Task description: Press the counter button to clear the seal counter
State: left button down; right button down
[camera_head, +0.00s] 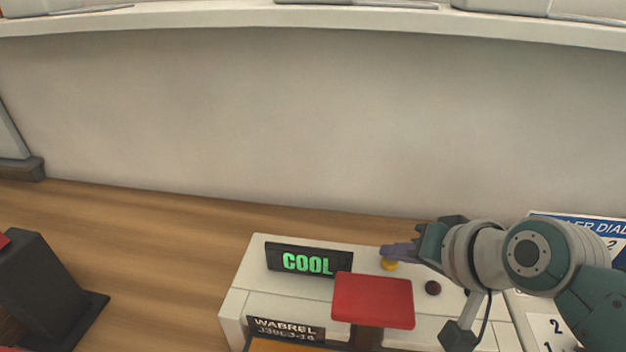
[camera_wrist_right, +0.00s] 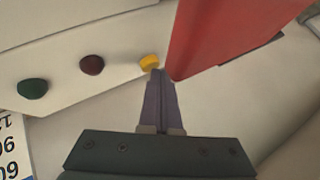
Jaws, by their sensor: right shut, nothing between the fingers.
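A white sealing machine with a black display (camera_head: 309,261) reading COOL in green stands at the front of the bench. A yellow button (camera_head: 389,265) and a dark red button (camera_head: 433,288) sit on its top. In the right wrist view the yellow button (camera_wrist_right: 149,62), the dark red button (camera_wrist_right: 92,65) and a green button (camera_wrist_right: 33,88) form a row. My right gripper (camera_head: 384,250) is shut and empty, its fingertips (camera_wrist_right: 158,72) right at the yellow button. I cannot tell whether they touch it. No button label is readable. My left gripper is out of view.
A red pad (camera_head: 373,300) on the machine stands close beside the right gripper; it also looms in the wrist view (camera_wrist_right: 215,35). A dial chart (camera_head: 585,226) lies at right. A black stand (camera_head: 38,280) is at left. Wooden bench (camera_head: 165,245) between is clear.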

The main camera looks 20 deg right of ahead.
jog(key=shift+f+b, duration=0.3)
jog(key=shift+f, duration=0.2)
jog(key=shift+r, duration=0.15)
dwell(0.4)
jog(key=shift+r+p, duration=0.15)
jog(key=shift+p, duration=0.2)
jog(key=shift+r+p, duration=1.05)
jog(key=shift+p, duration=0.1)
